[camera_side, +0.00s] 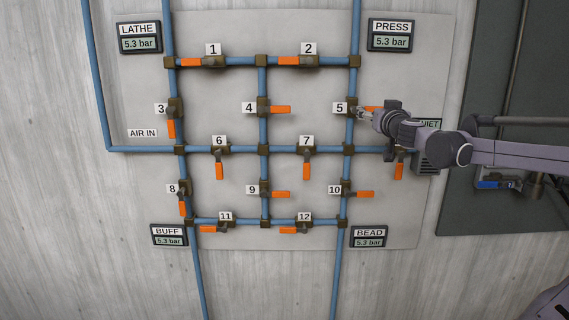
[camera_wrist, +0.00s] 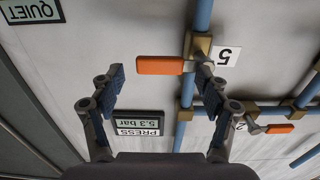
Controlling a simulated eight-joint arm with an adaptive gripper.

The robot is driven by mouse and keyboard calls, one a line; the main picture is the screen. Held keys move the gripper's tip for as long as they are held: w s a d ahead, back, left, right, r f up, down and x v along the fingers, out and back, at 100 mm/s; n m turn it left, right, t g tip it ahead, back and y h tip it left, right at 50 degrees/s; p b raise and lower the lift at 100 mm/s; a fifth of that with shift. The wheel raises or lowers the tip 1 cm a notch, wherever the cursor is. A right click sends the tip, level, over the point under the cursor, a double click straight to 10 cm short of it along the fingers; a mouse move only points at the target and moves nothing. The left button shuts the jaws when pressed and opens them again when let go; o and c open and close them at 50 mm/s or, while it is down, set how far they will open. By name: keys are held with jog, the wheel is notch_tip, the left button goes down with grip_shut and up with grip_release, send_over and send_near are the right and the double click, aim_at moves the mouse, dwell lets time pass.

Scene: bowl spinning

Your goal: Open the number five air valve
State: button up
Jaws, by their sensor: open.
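The number five valve (camera_side: 351,110) sits on the right vertical blue pipe, beside its "5" label (camera_side: 340,108). Its orange handle (camera_wrist: 160,65) points sideways, across the pipe; in the side view my gripper partly hides it. My gripper (camera_side: 363,113) is open in front of the valve, reaching in from the right. In the wrist view, which is upside down, the handle lies in the gap between the two fingers (camera_wrist: 159,72). The right finger overlaps the valve body in that view. I cannot tell whether either finger touches it.
Several other numbered orange valves share the pipe grid; valve 2 (camera_side: 290,61) is above left and valve 10 (camera_side: 365,194) below. Another orange handle (camera_side: 399,171) hangs below my wrist. The PRESS gauge (camera_side: 391,36) reads 5.3 bar. A "QUIET" box (camera_side: 428,160) is partly behind my arm.

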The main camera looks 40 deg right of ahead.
jog(key=shift+x, duration=1.7)
grip_shut()
